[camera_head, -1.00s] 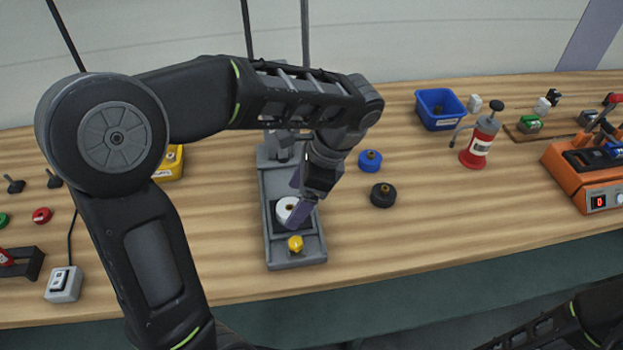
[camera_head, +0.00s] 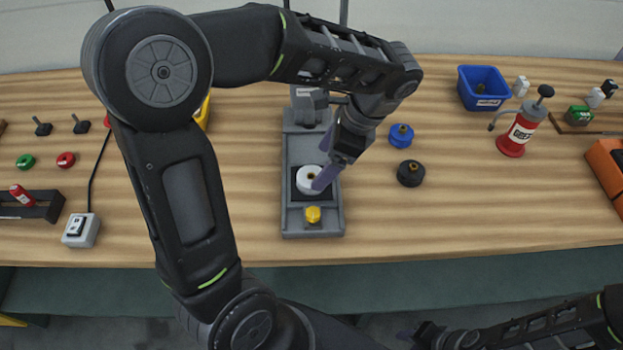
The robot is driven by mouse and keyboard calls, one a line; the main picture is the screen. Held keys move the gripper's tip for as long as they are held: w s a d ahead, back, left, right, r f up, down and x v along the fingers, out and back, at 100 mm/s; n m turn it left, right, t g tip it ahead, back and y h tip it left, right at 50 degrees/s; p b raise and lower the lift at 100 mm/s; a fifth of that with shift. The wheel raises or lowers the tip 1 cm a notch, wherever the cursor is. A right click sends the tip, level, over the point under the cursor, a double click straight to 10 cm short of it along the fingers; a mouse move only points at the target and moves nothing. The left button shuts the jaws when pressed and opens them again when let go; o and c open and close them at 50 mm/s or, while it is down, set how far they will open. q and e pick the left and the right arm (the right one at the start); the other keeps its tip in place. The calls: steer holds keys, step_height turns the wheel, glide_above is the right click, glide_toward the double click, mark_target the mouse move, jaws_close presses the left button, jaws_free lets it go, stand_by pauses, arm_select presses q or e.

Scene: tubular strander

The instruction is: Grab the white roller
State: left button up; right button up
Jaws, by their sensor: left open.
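The white roller (camera_head: 308,180) sits on a dark square pad in the grey fixture (camera_head: 291,213) on the wooden table. It looks like a short white cylinder with a brownish centre hole. My left gripper (camera_head: 322,178) comes down over it from the upper right, its purple-grey fingers open. One finger covers the roller's right side; whether it touches the roller I cannot tell. The other finger is partly hidden behind it. My right arm shows at the lower right corner, with what may be its gripper (camera_head: 425,335) dark and partly cut off.
A yellow knob (camera_head: 313,214) sits on the fixture in front of the roller. A blue roller (camera_head: 401,135) and a black roller (camera_head: 410,173) stand to the right. A blue bin (camera_head: 483,88) and a red pump bottle (camera_head: 518,130) stand farther right. The table front is mostly clear.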

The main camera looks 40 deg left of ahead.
mark_target(313, 176)
arm_select(q)
steer(key=shift+f, duration=0.1)
steer(key=p+x, duration=0.1)
steer(key=x, duration=0.4)
steer(key=shift+a, duration=0.1)
steer(key=shift+c, duration=0.5)
jaws_close()
stand_by(0.7)
steer(key=shift+w, duration=0.1)
